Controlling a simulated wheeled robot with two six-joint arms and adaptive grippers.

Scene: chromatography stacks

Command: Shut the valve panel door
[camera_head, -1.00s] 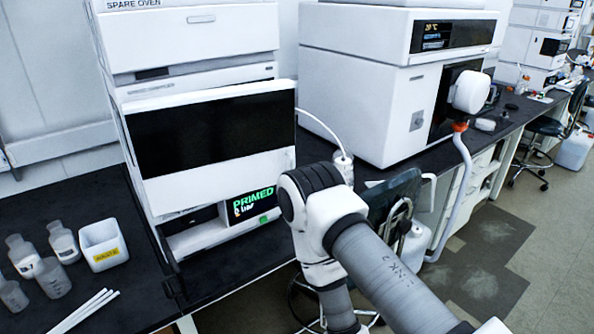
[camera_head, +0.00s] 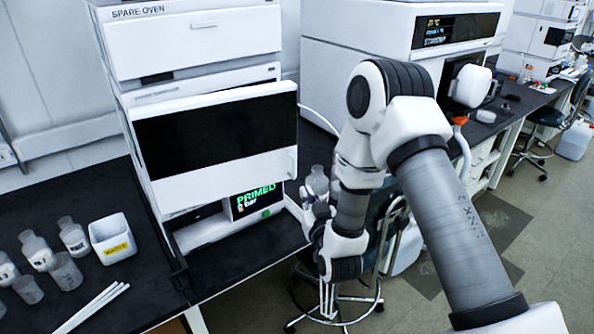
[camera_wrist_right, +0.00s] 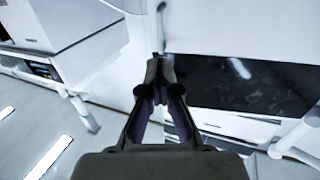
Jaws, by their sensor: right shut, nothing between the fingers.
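The valve panel door (camera_head: 225,168) is a white-framed panel with a wide black window, on the front of the instrument stack under the spare oven. Its right edge stands out past the stack's side, so it looks ajar; the exact angle is hard to tell. A small handle shows near its right edge. In the right wrist view the door (camera_wrist_right: 240,86) fills the right side. My right gripper (camera_wrist_right: 160,68) is shut and empty, its tips beside the door's edge in that picture; contact cannot be told. My left gripper is not in view.
A display reading PRIMED (camera_head: 256,199) sits under the door. A clear bottle (camera_head: 317,181) stands right of the stack. A waste bin (camera_head: 112,240), several bottles and white rods (camera_head: 92,308) lie on the black bench at left. A stool (camera_head: 385,240) stands below the bench.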

